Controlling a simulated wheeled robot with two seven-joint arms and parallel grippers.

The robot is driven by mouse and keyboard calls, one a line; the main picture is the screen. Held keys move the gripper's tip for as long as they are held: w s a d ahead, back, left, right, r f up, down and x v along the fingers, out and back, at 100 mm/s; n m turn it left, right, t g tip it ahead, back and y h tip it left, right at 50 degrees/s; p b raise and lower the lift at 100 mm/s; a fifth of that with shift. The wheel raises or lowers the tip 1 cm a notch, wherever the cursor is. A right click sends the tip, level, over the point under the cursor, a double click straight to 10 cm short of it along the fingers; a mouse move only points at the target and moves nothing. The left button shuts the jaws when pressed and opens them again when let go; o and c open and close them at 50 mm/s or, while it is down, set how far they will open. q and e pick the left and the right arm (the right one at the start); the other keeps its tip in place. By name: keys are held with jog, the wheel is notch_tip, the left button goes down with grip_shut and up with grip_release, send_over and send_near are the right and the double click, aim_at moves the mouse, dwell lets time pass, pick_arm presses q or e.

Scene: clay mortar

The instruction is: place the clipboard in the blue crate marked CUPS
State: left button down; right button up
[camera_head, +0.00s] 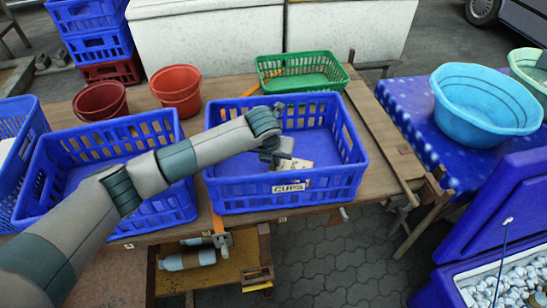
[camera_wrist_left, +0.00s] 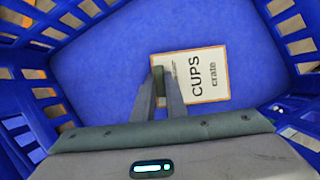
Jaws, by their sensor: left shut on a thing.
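The blue crate marked CUPS (camera_head: 240,193) stands on the wooden table, its label on the front wall. My left gripper (camera_head: 281,160) reaches down inside it. The clipboard (camera_head: 298,164) is a small pale board beside the fingers, partly hidden by them in the head view. In the left wrist view the clipboard (camera_wrist_left: 202,75) has a brown edge and a white sheet reading "CUPS crate". The left gripper (camera_wrist_left: 165,72) is shut on its left edge. The crate floor (camera_wrist_left: 105,65) is blue and bare around it. I cannot tell whether the board touches the floor. My right gripper is not in view.
Another blue crate (camera_head: 180,208) stands close on the left, under my left arm. Red buckets (camera_head: 176,88) and a green basket (camera_head: 318,84) stand behind. A turquoise basin (camera_head: 480,100) is on a blue table at the right. Bare wood lies right of the CUPS crate.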

pick_arm(q)
jog(key=shift+f, duration=0.15)
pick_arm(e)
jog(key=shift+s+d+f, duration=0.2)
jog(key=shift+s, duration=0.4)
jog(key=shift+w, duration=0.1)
pick_arm(q)
jog(key=shift+f, duration=0.1)
jog(key=c, duration=1.8)
grip_release()
jog(key=shift+o, duration=0.2)
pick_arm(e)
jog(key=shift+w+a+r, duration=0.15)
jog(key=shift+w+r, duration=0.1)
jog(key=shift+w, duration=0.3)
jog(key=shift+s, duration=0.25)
